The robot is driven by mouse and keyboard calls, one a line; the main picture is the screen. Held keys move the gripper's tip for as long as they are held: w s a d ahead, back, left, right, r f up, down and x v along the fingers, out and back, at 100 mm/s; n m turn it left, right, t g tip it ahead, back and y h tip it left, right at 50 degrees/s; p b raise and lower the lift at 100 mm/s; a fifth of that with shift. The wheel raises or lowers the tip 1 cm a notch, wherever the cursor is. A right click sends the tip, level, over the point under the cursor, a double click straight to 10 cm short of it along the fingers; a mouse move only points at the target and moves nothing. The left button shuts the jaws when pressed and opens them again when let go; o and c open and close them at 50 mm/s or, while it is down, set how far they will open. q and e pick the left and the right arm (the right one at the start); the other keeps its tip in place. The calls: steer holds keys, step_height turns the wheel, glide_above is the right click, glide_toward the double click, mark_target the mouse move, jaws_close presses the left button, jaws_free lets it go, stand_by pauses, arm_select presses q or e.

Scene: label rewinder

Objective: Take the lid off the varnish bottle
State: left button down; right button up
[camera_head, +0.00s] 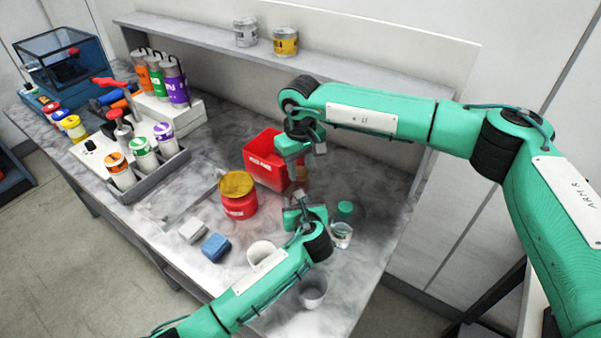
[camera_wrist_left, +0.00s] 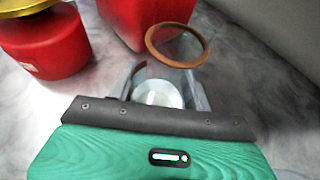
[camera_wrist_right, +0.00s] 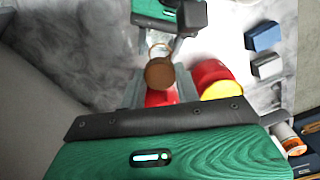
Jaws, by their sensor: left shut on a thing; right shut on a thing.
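The varnish bottle (camera_head: 301,173) is small, glassy and brownish, and held in the air between my two grippers in front of the red bin. My left gripper (camera_head: 302,197) is shut on its lower part, where a pale disc (camera_wrist_left: 158,93) shows between the fingers in the left wrist view. My right gripper (camera_head: 308,158) reaches down from above and is shut on the brown round end (camera_wrist_right: 160,74), which appears to be the lid. A brown ring (camera_wrist_left: 152,45) shows beyond my left fingers. I cannot tell whether lid and bottle still touch.
The red bin (camera_head: 258,165) stands close behind the grippers. A red pot with a yellow top (camera_head: 239,203) is to the left. A white cup (camera_head: 258,252), a clear glass (camera_head: 341,238), a greyish cup (camera_head: 313,291) and a small green thing (camera_head: 345,209) stand around my left wrist.

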arm_select(q)
steer(key=c, duration=0.5)
jaws_free()
